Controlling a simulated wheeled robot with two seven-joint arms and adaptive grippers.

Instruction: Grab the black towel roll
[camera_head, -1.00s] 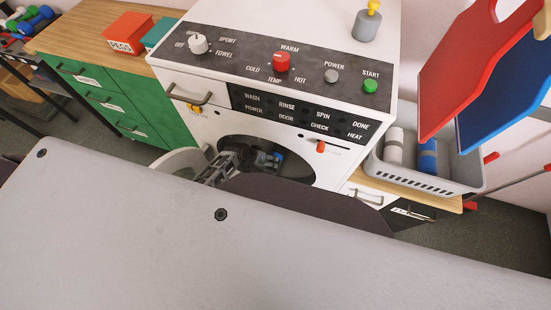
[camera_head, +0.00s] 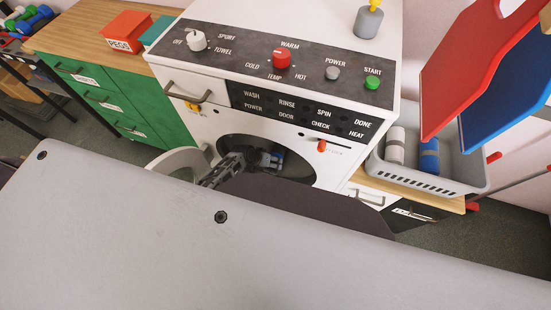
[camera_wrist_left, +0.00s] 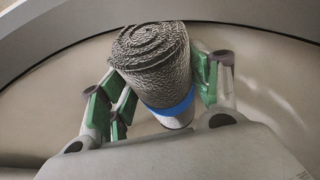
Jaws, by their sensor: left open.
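A dark grey, ribbed towel roll (camera_wrist_left: 155,55) with a blue band and a paler end stands between the fingers of my left gripper (camera_wrist_left: 165,85) in the left wrist view. The gripper is open, with a finger on each side of the roll; I cannot tell whether either finger touches it. In the head view my left gripper (camera_head: 240,163) is inside the round opening of the white washing machine (camera_head: 205,118). The roll's blue band (camera_head: 275,159) shows just to its right. My right gripper is not in view.
A grey basket (camera_head: 470,183) with a white roll and a blue roll stands at the right.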

